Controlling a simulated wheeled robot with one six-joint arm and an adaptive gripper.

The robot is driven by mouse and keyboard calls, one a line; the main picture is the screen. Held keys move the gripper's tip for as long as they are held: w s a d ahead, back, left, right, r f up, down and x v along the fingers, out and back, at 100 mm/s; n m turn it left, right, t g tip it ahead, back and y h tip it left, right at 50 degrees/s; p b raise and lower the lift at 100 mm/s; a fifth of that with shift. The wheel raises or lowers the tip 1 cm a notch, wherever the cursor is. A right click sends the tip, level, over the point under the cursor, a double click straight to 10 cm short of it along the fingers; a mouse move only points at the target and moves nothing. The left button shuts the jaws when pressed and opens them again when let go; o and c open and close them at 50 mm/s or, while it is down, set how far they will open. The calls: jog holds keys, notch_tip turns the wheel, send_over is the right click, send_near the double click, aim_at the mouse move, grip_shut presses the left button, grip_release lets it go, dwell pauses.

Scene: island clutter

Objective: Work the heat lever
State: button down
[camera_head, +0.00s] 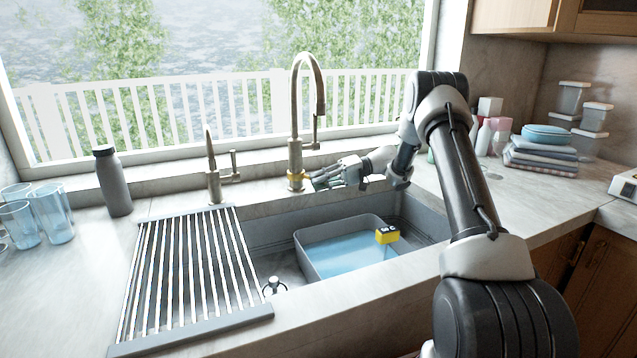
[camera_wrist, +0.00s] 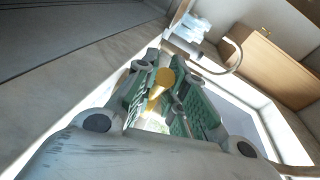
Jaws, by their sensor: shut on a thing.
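A tall gooseneck faucet (camera_head: 296,130) stands behind the sink. A gold collar (camera_head: 296,183) is around its base. My gripper (camera_head: 317,180) reaches in from the right, its fingertips just beside the collar. In the wrist view, my gripper (camera_wrist: 160,95) has its green-padded fingers shut on a gold lever (camera_wrist: 163,78) with a rounded end. The curved faucet spout (camera_wrist: 232,62) shows beyond the fingers. In the head view the fingers hide most of the lever. I cannot tell its exact angle.
A smaller tap (camera_head: 211,172) stands left of the faucet. A basin of blue water (camera_head: 345,250) with a yellow block (camera_head: 387,235) sits in the sink. A drying rack (camera_head: 190,275) covers the sink's left part. A bottle (camera_head: 113,182) and glasses (camera_head: 50,212) stand far left.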

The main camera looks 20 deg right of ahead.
jog(key=shift+w+d+n+g, duration=0.25)
jog(key=shift+n+g, duration=0.05)
jog(key=shift+g, duration=0.1)
jog(key=c, duration=1.5)
grip_release()
jog(key=shift+w, duration=0.1)
jog(key=shift+o, duration=0.2)
jog(key=v, duration=1.2)
jog(key=shift+w, duration=0.1)
